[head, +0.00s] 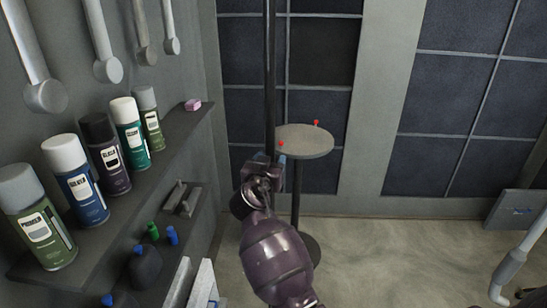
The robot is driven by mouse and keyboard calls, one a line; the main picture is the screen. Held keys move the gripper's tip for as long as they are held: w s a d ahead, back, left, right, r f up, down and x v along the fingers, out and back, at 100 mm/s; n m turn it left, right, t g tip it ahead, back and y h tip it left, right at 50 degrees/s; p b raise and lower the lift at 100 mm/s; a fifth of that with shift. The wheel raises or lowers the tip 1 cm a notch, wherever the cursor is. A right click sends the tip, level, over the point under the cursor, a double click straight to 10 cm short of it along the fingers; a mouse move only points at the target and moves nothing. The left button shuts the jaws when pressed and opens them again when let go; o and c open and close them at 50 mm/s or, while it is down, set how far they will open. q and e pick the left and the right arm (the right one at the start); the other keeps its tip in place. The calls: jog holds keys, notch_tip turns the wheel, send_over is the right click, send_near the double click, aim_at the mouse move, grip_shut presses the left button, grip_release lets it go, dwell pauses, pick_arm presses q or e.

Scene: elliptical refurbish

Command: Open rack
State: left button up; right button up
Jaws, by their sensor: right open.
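No part in view can be clearly told as the rack's door or handle. A dark shelf unit (190,125) along the left wall holds a row of spray cans and may be the rack. My right gripper (272,168) is open, in the middle of the view, to the right of the shelf unit. A thin dark vertical bar (270,70) runs from the top of the view down to this gripper. I cannot tell whether the bar is between the fingers or just behind them. My left gripper is not in view.
A small round table (310,142) with red pins stands just behind my right gripper. A pink block (192,105) lies on the shelf end. Long-handled tools (106,68) hang on the left wall. A grey panel (515,210) leans at right. The floor (400,265) between is clear.

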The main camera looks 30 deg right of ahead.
jog(key=shift+w+d, duration=0.15)
jog(key=shift+w, duration=0.05)
dwell(0.3)
grip_shut()
